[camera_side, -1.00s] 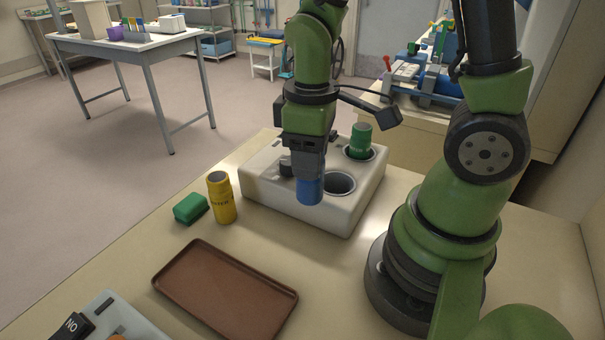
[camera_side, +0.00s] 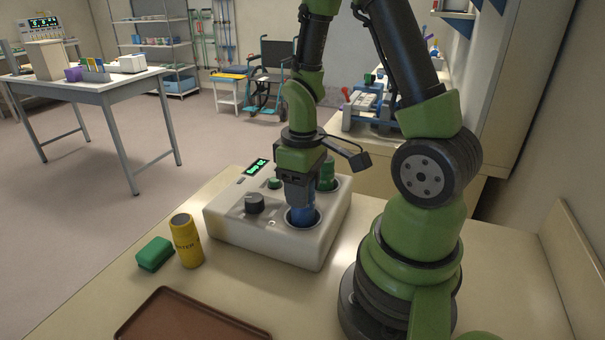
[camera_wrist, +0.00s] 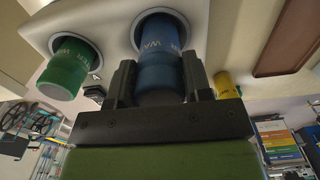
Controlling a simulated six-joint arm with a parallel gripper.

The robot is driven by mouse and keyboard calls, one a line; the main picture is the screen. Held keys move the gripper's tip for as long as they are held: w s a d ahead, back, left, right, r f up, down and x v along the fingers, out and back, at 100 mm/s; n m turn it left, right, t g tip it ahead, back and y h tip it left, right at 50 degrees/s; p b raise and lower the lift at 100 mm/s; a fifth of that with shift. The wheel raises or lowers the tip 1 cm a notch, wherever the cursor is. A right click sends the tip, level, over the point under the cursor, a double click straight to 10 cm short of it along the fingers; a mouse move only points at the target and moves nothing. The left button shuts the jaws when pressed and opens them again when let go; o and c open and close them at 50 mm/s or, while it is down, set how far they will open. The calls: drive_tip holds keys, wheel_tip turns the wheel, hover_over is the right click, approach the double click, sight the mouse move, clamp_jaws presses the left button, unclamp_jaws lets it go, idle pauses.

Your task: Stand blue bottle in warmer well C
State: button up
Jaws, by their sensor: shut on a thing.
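The blue bottle (camera_side: 302,215) is upright with its lower end inside the front well (camera_side: 288,224) of the white warmer (camera_side: 325,246). My gripper (camera_side: 299,200) is shut on its upper part, just above the warmer's top. In the wrist view the bottle (camera_wrist: 160,58) sits between the two fingers (camera_wrist: 158,75), with the well's pale rim around its far end. The bottom of the bottle is hidden in the well.
The warmer has a dark knob (camera_side: 255,203), a green button (camera_side: 274,183) and a lit green display (camera_side: 257,167). A yellow bottle (camera_side: 186,242) and a green block (camera_side: 155,254) stand left of it. A brown tray (camera_side: 185,320) lies in front.

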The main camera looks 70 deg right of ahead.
drive_tip(key=shift+f, duration=0.55)
drive_tip(key=shift+f, duration=0.65)
idle(0.9)
drive_tip(key=o, duration=0.7)
drive_tip(key=shift+r, duration=5.55)
